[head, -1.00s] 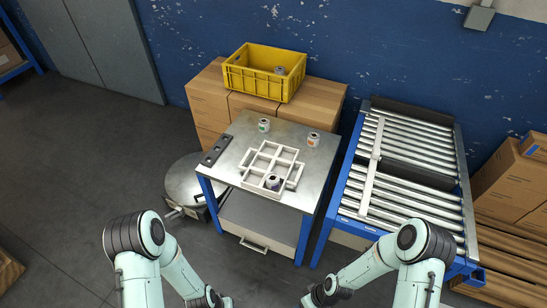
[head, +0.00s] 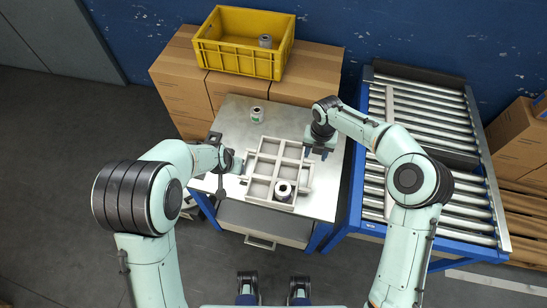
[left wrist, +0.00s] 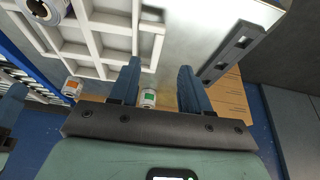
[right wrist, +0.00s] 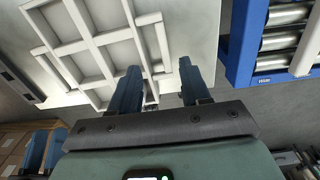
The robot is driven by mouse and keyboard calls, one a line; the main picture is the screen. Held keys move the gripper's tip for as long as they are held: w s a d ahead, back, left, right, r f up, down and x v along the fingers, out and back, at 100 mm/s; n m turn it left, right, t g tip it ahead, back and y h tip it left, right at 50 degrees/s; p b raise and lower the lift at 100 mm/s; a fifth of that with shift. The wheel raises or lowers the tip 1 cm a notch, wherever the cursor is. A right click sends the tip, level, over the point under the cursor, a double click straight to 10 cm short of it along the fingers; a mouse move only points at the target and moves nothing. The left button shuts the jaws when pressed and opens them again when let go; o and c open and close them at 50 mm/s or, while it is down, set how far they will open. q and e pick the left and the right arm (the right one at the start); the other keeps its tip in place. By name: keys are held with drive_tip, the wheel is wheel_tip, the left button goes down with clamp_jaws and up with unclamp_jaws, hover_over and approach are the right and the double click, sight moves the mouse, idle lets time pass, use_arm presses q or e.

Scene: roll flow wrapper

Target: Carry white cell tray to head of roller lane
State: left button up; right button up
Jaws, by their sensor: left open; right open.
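The white cell tray (head: 271,165) lies flat on the metal-topped table (head: 236,109), with one roll (head: 283,191) in its front right cell. My left gripper (head: 241,166) is open at the tray's left side; the left wrist view shows a tray side bar (left wrist: 150,50) ahead of its fingers (left wrist: 157,82). My right gripper (head: 317,152) is open at the tray's right side, its fingers (right wrist: 160,85) near the side bar there. I cannot tell whether either gripper touches the tray. The roller lane (head: 425,120) stands right of the table.
A green-labelled roll (head: 257,114) stands behind the tray. An orange-labelled roll (left wrist: 72,88) shows in the left wrist view. A slotted dark bar (left wrist: 228,55) lies at the table's left edge. A yellow crate (head: 240,59) sits on cartons behind. A bar (head: 389,140) crosses the rollers lengthwise.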

sight(312, 169)
use_arm(q)
drive_tip(key=shift+w+d+r, duration=0.15)
drive_tip(key=shift+r, duration=0.2)
use_arm(e)
drive_tip(key=shift+w+d+r, duration=0.1)
drive_tip(key=shift+d+r, duration=0.1)
drive_tip(key=shift+r, duration=0.15)
use_arm(q)
drive_tip(key=x, duration=1.3)
drive_tip(key=shift+f, duration=0.2)
use_arm(e)
wheel_tip(312, 169, down, 14)
drive_tip(key=shift+r, duration=0.25)
use_arm(q)
clamp_jaws()
use_arm(e)
clamp_jaws()
use_arm(q)
drive_tip(key=shift+w, duration=0.1)
